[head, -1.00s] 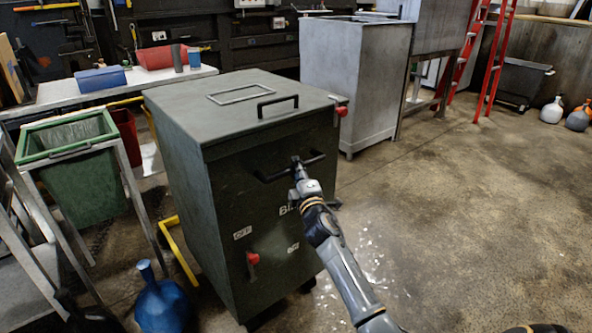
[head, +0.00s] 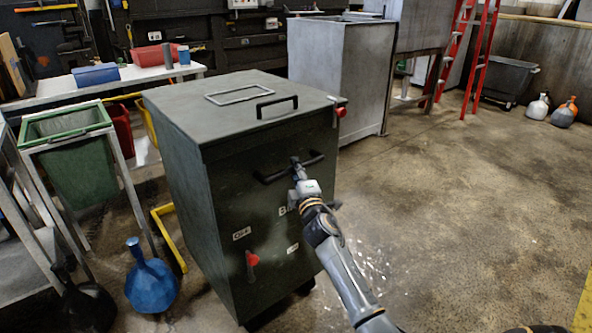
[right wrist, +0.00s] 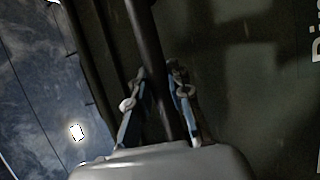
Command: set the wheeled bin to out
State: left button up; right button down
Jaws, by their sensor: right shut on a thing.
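The wheeled bin (head: 200,190) is a dark green box with a flat lid, standing upright in the middle of the head view. A black bar handle (head: 267,178) crosses its front face. My right gripper (head: 298,168) is shut on this handle. In the right wrist view the two fingers (right wrist: 158,105) sit on either side of the dark bar (right wrist: 147,45). A red knob (head: 252,259) is low on the bin's front, near small white labels. The lid has its own black handle (head: 277,104). My left gripper is not in view.
A grey metal cabinet (head: 335,75) stands behind the bin. At left are a green tub in a frame (head: 80,170), a blue jug (head: 150,283) and a yellow rail (head: 168,235). The concrete floor (head: 450,220) at right is clear. A yellow floor edge (head: 582,305) shows at lower right.

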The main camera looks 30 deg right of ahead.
jog(key=shift+f, duration=0.1)
jog(key=c, duration=1.2)
grip_release()
jog(key=v, duration=1.2)
